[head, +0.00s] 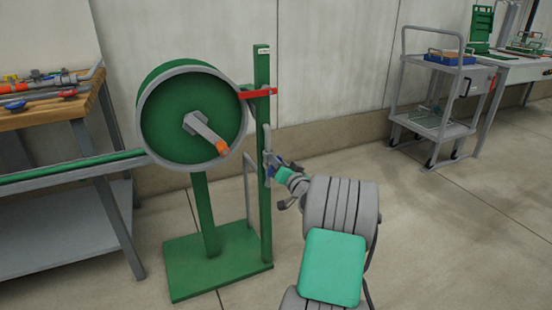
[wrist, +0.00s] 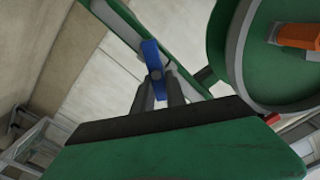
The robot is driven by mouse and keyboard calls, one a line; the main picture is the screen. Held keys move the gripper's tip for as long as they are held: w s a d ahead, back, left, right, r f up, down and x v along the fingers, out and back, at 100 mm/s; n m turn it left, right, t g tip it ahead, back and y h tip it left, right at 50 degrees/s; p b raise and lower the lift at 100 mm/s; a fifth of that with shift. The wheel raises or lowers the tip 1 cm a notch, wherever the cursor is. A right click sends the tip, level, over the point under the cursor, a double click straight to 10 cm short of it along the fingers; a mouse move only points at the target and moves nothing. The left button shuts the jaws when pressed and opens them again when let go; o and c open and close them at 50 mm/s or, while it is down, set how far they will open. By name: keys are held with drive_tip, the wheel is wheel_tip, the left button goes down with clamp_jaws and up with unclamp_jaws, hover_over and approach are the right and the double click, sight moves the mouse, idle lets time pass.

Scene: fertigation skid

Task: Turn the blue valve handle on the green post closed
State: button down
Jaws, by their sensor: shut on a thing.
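The green post (head: 262,95) stands upright beside the drum reel, on a green base plate. The blue valve handle (wrist: 152,64) is on the post and shows close in front of my gripper in the wrist view. In the head view the handle (head: 271,160) is small and partly covered. My gripper (wrist: 158,92) has its two grey fingers at the lower part of the blue handle, shut on it. The gripper (head: 276,170) reaches the post from the right in the head view. The handle's exact angle to its pipe is hard to tell.
A green reel (head: 165,125) with an orange-tipped crank stands just left of the post. A red bracket (head: 258,92) juts from the post above the handle. A workbench (head: 50,115) is at left, a cart (head: 432,125) at back right.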

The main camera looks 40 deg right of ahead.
drive_tip(key=m+p, duration=0.1)
drive_tip(key=m, duration=0.1)
drive_tip(key=m+p, duration=0.2)
drive_tip(key=m, duration=0.1)
drive_tip(key=shift+s+d+f+m, duration=0.15)
drive_tip(key=shift+d+f+m, duration=0.05)
drive_tip(key=shift+d+m, duration=0.15)
drive_tip(key=m+p, duration=0.2)
drive_tip(key=f+m+p, duration=0.1)
drive_tip(key=m, duration=0.2)
drive_tip(key=shift+d+f+m+p, duration=0.1)
drive_tip(key=shift+m+p, duration=0.25)
drive_tip(key=shift+p, duration=0.05)
drive_tip(key=c, duration=1.4)
unclamp_jaws()
drive_tip(key=shift+o, duration=0.2)
drive_tip(key=shift+s, duration=0.1)
drive_tip(key=p+v, duration=0.1)
drive_tip(key=v, duration=0.6)
drive_tip(key=shift+s+p, duration=0.3)
drive_tip(key=shift+s, duration=0.05)
